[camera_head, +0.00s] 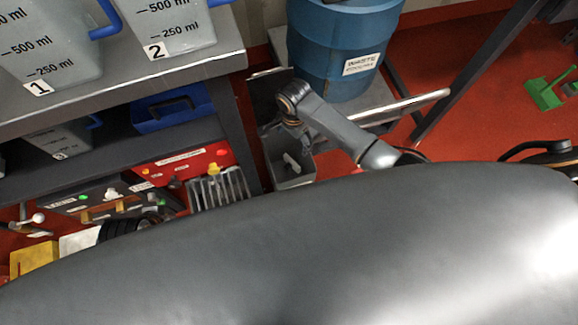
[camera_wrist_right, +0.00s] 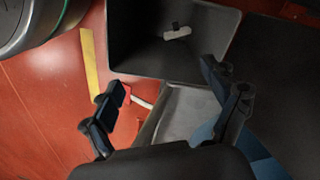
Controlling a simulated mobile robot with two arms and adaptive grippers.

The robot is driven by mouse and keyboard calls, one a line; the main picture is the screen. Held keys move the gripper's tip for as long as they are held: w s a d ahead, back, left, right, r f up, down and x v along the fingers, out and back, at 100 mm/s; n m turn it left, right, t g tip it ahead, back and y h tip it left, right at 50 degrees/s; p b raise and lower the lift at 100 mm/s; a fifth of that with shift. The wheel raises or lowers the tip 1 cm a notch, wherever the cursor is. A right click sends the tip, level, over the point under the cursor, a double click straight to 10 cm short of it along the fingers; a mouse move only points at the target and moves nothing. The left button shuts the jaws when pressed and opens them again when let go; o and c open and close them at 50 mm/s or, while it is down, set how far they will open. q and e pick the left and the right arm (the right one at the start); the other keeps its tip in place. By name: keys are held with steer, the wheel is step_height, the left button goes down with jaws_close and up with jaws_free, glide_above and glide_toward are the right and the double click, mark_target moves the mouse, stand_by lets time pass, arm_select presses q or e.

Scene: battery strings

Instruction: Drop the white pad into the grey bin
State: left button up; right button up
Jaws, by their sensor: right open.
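The grey bin (camera_head: 306,172) stands on the floor beside the bench's right leg in the head view. In the right wrist view, its open top (camera_wrist_right: 222,30) fills the upper middle. A small white piece (camera_wrist_right: 177,33) with a dark part beside it, which looks like the white pad, lies inside the bin; a pale object (camera_head: 291,160) shows there in the head view. My right gripper (camera_wrist_right: 164,82) is open, its fingers apart with nothing between them, just short of the bin in the wrist picture. In the head view my right wrist hides its fingers. My left gripper is not in view.
A blue waste drum (camera_head: 338,55) stands on a low grey platform behind the bin. The bench (camera_head: 150,85) on the left holds numbered containers, with a blue tray (camera_head: 165,112) and a red box (camera_head: 185,165) below.

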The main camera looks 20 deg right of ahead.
step_height(320, 180, up, 10)
stand_by(0.3)
steer(key=shift+s, duration=0.1)
stand_by(0.3)
